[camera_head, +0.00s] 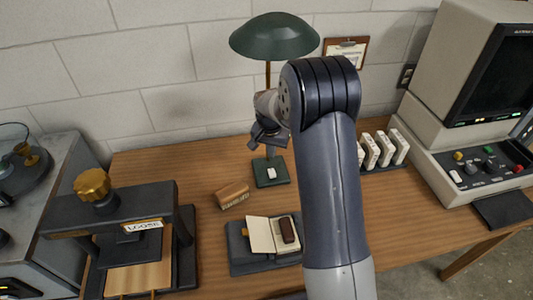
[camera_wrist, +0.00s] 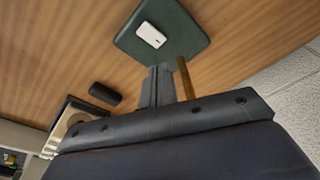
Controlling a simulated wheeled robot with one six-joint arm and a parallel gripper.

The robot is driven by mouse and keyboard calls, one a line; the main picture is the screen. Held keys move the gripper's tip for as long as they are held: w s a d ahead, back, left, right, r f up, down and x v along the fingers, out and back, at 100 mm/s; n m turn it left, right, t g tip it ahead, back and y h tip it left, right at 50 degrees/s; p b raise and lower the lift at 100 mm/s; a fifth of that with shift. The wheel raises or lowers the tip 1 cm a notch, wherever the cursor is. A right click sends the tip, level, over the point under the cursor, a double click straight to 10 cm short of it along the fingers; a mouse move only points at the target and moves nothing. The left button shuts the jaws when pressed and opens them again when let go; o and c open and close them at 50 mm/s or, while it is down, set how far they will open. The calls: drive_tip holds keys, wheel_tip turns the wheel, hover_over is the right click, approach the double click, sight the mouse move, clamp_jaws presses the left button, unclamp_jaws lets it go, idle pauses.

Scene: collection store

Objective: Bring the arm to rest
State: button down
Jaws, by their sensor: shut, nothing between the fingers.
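My arm rises from the bottom of the head view and bends over at the top. My gripper (camera_head: 270,143) hangs from its end over the back middle of the table, in front of the green lamp's stem and above its base. In the wrist view my gripper (camera_wrist: 157,86) has its two grey fingers together, with nothing between them. The fingertips point toward the lamp base (camera_wrist: 172,18) and appear apart from it. The brass lamp stem (camera_wrist: 186,80) shows close beside the fingers. Part of the table behind my arm is hidden.
The green lamp (camera_head: 274,36) stands at the back of the wooden table (camera_head: 150,160). A small tan block (camera_head: 232,194) and a dark tray (camera_head: 240,252) lie in front. A press (camera_head: 60,225) marked "LOOSE" stands left. White boxes (camera_head: 385,150) and a console (camera_head: 470,160) stand right.

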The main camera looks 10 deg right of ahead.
sight(271, 169)
drive_tip(key=shift+f+b, duration=2.05)
drive_tip(key=shift+f, duration=1.5)
drive_tip(key=shift+r, duration=0.1)
drive_tip(key=shift+r, duration=0.1)
